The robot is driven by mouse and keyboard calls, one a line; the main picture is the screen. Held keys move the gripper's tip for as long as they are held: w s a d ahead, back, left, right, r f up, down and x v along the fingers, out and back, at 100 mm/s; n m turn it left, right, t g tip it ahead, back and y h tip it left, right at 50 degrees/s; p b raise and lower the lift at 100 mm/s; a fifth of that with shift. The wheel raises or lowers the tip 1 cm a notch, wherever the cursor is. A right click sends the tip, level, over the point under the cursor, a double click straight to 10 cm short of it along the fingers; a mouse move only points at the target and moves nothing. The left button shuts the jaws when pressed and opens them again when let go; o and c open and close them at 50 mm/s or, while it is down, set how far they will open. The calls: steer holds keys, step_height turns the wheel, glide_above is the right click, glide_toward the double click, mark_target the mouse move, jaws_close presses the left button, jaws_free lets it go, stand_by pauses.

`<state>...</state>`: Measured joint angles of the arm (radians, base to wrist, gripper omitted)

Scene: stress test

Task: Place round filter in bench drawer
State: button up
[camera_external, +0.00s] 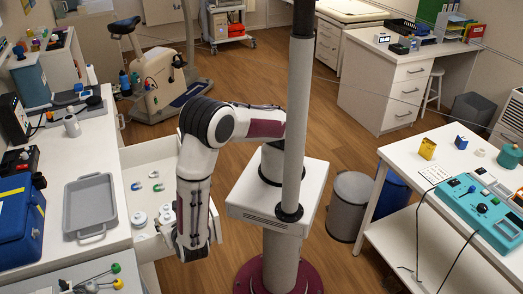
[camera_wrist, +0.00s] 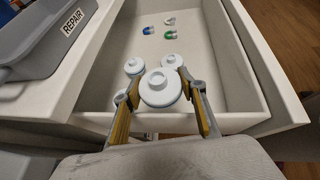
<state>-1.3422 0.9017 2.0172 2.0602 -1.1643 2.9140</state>
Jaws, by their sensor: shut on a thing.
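A white round filter (camera_wrist: 160,88) with a raised centre knob is held between the two fingers of my gripper (camera_wrist: 159,80), seen in the wrist view. The fingers have yellowish inner pads and are shut on it. The bench drawer (camera_wrist: 215,60) is pulled open beneath, and the held filter is over its near end; the height above the floor is hard to judge. Other round white pieces (camera_wrist: 134,66) lie behind and beside it. In the external view the open drawer (camera_external: 140,165) shows left of my arm, with white round pieces (camera_external: 140,219) inside; my arm hides the fingertips.
Small blue, white and green U-shaped pieces (camera_wrist: 168,34) lie farther in the drawer. A grey tray marked REPAIR (camera_wrist: 35,50) sits on the bench at left. A blue bag (camera_external: 20,220) stands on the bench. The middle of the drawer floor has free room.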

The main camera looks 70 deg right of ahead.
steer(key=o, duration=1)
steer(key=shift+c, duration=0.2)
steer(key=shift+r, duration=0.6)
steer(key=v, duration=1.2)
steer(key=shift+f, duration=0.1)
